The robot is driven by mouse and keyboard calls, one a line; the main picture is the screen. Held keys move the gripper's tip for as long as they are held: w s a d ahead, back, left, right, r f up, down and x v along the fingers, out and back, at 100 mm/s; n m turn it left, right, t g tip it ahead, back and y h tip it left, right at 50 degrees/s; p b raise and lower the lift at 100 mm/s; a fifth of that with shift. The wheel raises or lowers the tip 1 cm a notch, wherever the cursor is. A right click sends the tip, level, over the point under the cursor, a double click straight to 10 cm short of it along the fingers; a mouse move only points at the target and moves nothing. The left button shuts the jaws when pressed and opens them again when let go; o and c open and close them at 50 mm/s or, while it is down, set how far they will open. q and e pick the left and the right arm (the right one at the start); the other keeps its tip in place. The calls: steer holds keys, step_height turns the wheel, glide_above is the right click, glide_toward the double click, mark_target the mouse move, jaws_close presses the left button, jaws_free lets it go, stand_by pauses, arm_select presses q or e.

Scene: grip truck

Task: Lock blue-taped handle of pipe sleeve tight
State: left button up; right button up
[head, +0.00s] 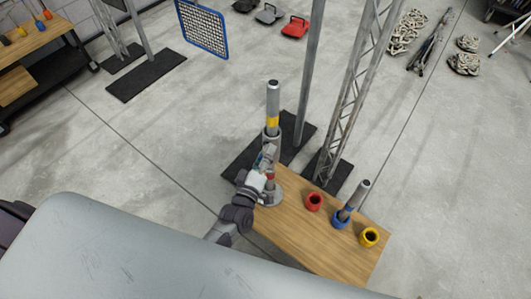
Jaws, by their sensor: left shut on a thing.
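A grey pipe (273,97) with a yellow band stands upright in a metal pipe sleeve (271,133) at the left end of the wooden table. The sleeve's lower part has a red band above a round metal base (272,197). My left gripper (264,163) is at the side of the sleeve, below the yellow band. It is shut on the blue-taped handle (258,159), of which only a small bit of blue shows. The fingers hide most of the handle, so its exact angle cannot be told. My right gripper is not in view.
On the wooden table (315,240) stand a red cup (314,201), a blue cup (340,218) holding a tilted short pipe (357,194), and a yellow cup (369,237). A tall post (312,70) and a lattice truss (349,100) rise just behind the table.

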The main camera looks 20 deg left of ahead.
arm_select(q)
steer(key=m+p, duration=0.1)
steer(key=m, duration=0.4)
steer(key=shift+f+m, duration=0.1)
steer(key=shift+m, duration=0.2)
steer(key=m, duration=0.4)
steer(key=shift+a+f+m, duration=0.1)
steer(key=shift+a+m, duration=0.1)
steer(key=shift+m, duration=0.2)
steer(key=shift+m+p, duration=0.3)
steer(key=o, duration=1.2)
steer(key=shift+s, duration=0.2)
steer(key=s, duration=0.7)
steer(key=s+a, duration=0.1)
steer(key=s, duration=0.3)
steer(key=shift+s, duration=0.3)
